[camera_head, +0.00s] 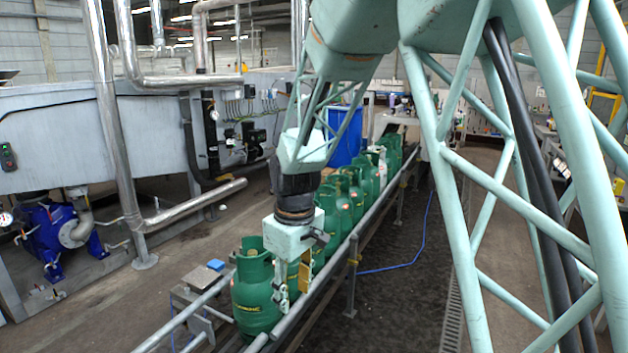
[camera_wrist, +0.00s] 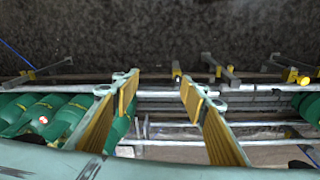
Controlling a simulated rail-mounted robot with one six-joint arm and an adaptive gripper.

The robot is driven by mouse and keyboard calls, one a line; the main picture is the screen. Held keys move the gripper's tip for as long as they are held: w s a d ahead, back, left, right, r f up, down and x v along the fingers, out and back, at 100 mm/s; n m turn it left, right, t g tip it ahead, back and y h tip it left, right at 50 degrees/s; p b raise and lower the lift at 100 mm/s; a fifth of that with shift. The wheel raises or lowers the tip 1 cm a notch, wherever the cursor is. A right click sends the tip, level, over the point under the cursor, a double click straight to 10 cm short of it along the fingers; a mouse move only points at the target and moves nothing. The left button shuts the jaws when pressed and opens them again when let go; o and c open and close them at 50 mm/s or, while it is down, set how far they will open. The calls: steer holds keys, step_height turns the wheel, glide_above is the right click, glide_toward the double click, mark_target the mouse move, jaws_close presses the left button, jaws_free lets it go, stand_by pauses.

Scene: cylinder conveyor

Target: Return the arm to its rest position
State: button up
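My arm reaches down over the conveyor in the head view. My gripper (camera_head: 293,292) hangs low beside the front green cylinder (camera_head: 252,292), overlapping its right edge in the picture. In the wrist view, my gripper (camera_wrist: 158,86) has its two yellow-padded fingers spread apart. Only conveyor rails and floor show between them; nothing is held. The row of green cylinders (camera_wrist: 45,112) lies close to the left finger there, and another green cylinder (camera_wrist: 309,105) shows at the right edge. Whether a finger touches a cylinder cannot be told.
The conveyor rail (camera_head: 330,270) runs along the cylinders, with posts beside it. A small stand with a blue box (camera_head: 216,265) is left of the front cylinder. A blue drum (camera_head: 345,135) stands behind the row. Pipes and a blue pump (camera_head: 58,238) are at left.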

steer(key=s+d+r+m+t, duration=0.1)
steer(key=s+d+r+m, duration=0.4)
steer(key=s+d+r, duration=1.3)
steer(key=s+d+r+m, duration=0.1)
steer(key=s+d+m, duration=0.1)
steer(key=s, duration=0.5)
steer(key=s+d+r+m+t, duration=0.1)
steer(key=s+d+r, duration=0.1)
steer(key=s, duration=0.5)
steer(key=s+d+r+m, duration=0.1)
steer(key=s+d+m, duration=0.1)
steer(key=s+d, duration=0.2)
steer(key=s, duration=0.3)
steer(key=shift+s+r+m+t, duration=0.25)
steer(key=shift+s+m+t, duration=0.05)
steer(key=shift+s+t, duration=0.1)
